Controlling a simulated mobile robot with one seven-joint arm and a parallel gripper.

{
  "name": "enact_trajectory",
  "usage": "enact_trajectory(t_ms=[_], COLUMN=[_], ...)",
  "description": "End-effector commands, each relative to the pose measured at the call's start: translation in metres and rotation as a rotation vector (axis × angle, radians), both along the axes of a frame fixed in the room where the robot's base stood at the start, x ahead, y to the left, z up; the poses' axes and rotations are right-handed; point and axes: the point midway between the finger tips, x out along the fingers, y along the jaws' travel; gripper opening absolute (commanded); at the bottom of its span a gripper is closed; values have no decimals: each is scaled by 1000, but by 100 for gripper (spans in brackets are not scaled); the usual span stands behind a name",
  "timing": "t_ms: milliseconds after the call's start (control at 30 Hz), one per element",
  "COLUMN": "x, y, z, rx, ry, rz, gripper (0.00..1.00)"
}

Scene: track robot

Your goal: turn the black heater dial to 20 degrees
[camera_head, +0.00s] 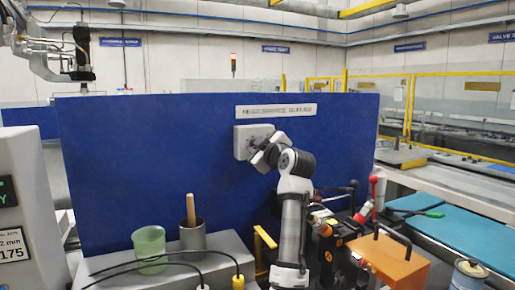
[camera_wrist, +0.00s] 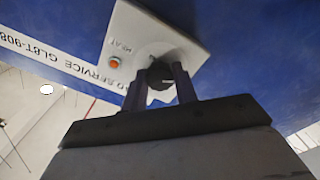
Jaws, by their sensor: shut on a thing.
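The black heater dial (camera_wrist: 159,74) sits on a pale grey plate (camera_wrist: 137,30) in the wrist view. A small light mark shows on the dial; I cannot read its angle. My gripper (camera_wrist: 160,84) has one finger on each side of the dial and is shut on it. In the head view the plate (camera_head: 240,141) is mounted on a blue panel (camera_head: 150,150), and my gripper (camera_head: 257,147) reaches it from the lower right. The dial is hidden there behind my gripper. An orange lamp (camera_wrist: 115,62) sits beside the dial, near the lettering "HEAT".
A white label strip (camera_head: 276,111) runs above the plate. A green cup (camera_head: 149,247) and a grey pot (camera_head: 193,238) with a wooden handle stand on a grey surface at lower left. An orange box (camera_head: 390,262) and several levers lie right of my arm.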

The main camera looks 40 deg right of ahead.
Motion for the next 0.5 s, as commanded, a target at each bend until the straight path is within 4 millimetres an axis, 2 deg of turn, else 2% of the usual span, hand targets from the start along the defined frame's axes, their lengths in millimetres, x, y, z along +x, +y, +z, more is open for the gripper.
enact_trajectory(t_ms=[500], x=[0], y=[0], z=[0], rx=[-53], ry=[14], rz=[-1], gripper=[6])
